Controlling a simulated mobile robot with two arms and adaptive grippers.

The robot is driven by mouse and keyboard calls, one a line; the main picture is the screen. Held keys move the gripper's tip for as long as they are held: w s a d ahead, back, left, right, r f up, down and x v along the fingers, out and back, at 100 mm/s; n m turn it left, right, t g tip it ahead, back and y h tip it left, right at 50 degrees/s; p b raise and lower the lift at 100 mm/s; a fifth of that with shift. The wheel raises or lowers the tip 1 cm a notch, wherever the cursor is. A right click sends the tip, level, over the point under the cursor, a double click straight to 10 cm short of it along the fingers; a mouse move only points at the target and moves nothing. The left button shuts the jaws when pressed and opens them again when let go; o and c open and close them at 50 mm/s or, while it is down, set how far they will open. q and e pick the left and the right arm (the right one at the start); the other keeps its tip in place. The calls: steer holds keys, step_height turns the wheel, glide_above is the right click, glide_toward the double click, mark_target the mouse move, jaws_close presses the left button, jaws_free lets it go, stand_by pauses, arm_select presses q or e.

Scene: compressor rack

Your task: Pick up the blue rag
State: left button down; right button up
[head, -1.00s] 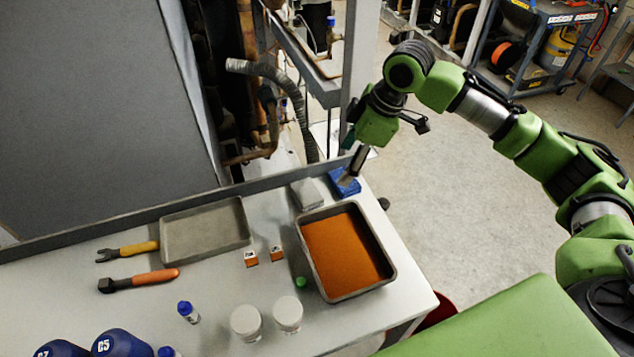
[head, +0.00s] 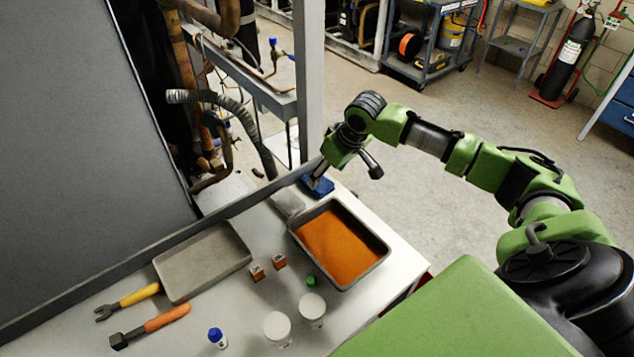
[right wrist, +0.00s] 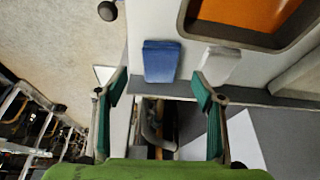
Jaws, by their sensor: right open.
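The blue rag (head: 319,187) is a flat folded cloth at the far right corner of the table, beside a light grey folded cloth (head: 287,204). In the right wrist view the blue rag (right wrist: 161,62) lies ahead of my right gripper (right wrist: 160,92), between the lines of its two fingers but beyond the tips. The grey cloth (right wrist: 216,66) is just right of it. My right gripper (head: 320,178) is open and empty, and in the head view it overlaps part of the rag. My left gripper is not in view.
A tray of orange material (head: 372,262) stands close to the rag. A raised edge and a post (head: 311,80) stand behind.

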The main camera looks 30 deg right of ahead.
mark_target(320, 183)
steer(key=shift+w+a+f, duration=0.15)
steer(key=shift+w+f, duration=0.05)
steer(key=shift+f, duration=0.2)
steer(key=p+x, duration=0.1)
steer(key=x, duration=0.3)
steer(key=shift+w+f+p, duration=0.1)
steer(key=shift+w+p, duration=0.2)
steer(key=shift+p, duration=0.05)
steer(key=shift+w+f, duration=0.1)
steer(key=shift+f, duration=0.2)
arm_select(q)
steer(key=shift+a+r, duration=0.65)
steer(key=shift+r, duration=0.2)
arm_select(e)
steer(key=shift+c, duration=0.3)
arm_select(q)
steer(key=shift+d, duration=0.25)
arm_select(e)
steer(key=c, duration=1.1)
